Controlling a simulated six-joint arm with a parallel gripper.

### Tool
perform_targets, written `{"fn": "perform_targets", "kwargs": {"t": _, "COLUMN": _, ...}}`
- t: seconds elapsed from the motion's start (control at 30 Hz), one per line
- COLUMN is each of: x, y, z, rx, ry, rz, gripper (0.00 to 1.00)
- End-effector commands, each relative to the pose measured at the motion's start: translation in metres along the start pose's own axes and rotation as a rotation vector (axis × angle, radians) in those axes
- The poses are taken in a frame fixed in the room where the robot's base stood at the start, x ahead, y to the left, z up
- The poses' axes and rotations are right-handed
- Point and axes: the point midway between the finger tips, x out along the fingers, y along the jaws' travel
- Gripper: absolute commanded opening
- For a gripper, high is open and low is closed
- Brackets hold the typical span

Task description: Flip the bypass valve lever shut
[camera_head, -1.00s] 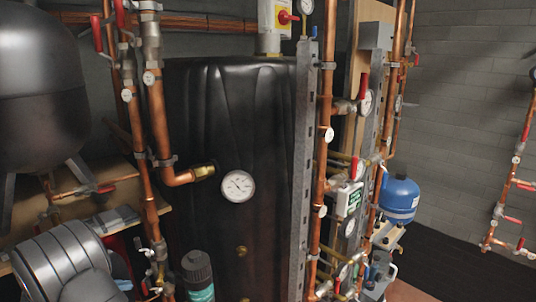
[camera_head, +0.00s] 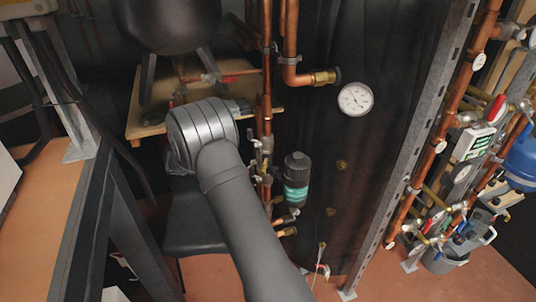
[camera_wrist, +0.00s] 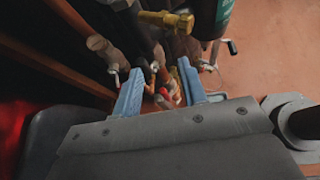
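My gripper (camera_wrist: 158,85) is open in the wrist view, its two blue fingers apart and pointing into a cluster of pipes and valves. A small valve lever with red on it (camera_wrist: 166,97) shows in the gap between the fingers; I see no clear contact. A pale metal lever (camera_wrist: 153,72) is just beyond, near the left finger. In the head view, valves (camera_head: 262,148) sit on the copper pipe beside my arm. Which lever is the bypass valve's cannot be told. My fingertips cannot be made out in the head view.
A dark canister with a teal label (camera_head: 297,180) stands right of the pipe valves. A brass fitting (camera_wrist: 167,20) lies ahead of the fingers. Red-brown floor (camera_wrist: 275,70) is open at right.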

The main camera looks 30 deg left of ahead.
Motion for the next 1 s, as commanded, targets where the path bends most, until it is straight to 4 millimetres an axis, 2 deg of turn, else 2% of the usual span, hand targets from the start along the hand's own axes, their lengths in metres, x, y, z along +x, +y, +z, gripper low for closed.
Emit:
{"fn": "perform_targets", "kwargs": {"t": 0.03, "x": 0.003, "y": 0.006, "z": -0.016, "rx": -0.023, "ry": -0.022, "rz": 0.057, "gripper": 0.39}}
{"fn": "perform_targets", "kwargs": {"t": 0.2, "x": 0.003, "y": 0.032, "z": -0.069, "rx": -0.095, "ry": -0.069, "rz": 0.299, "gripper": 0.39}}
{"fn": "perform_targets", "kwargs": {"t": 0.3, "x": 0.000, "y": 0.041, "z": -0.096, "rx": -0.134, "ry": -0.070, "rz": 0.405, "gripper": 0.39}}
{"fn": "perform_targets", "kwargs": {"t": 0.4, "x": -0.003, "y": 0.046, "z": -0.111, "rx": -0.160, "ry": -0.065, "rz": 0.465, "gripper": 0.39}}
{"fn": "perform_targets", "kwargs": {"t": 0.53, "x": 0.003, "y": 0.051, "z": -0.116, "rx": -0.167, "ry": -0.063, "rz": 0.483, "gripper": 0.39}}
{"fn": "perform_targets", "kwargs": {"t": 0.63, "x": 0.015, "y": 0.057, "z": -0.115, "rx": -0.165, "ry": -0.063, "rz": 0.482, "gripper": 0.39}}
{"fn": "perform_targets", "kwargs": {"t": 1.0, "x": 0.086, "y": 0.094, "z": -0.113, "rx": -0.164, "ry": -0.064, "rz": 0.480, "gripper": 0.39}}
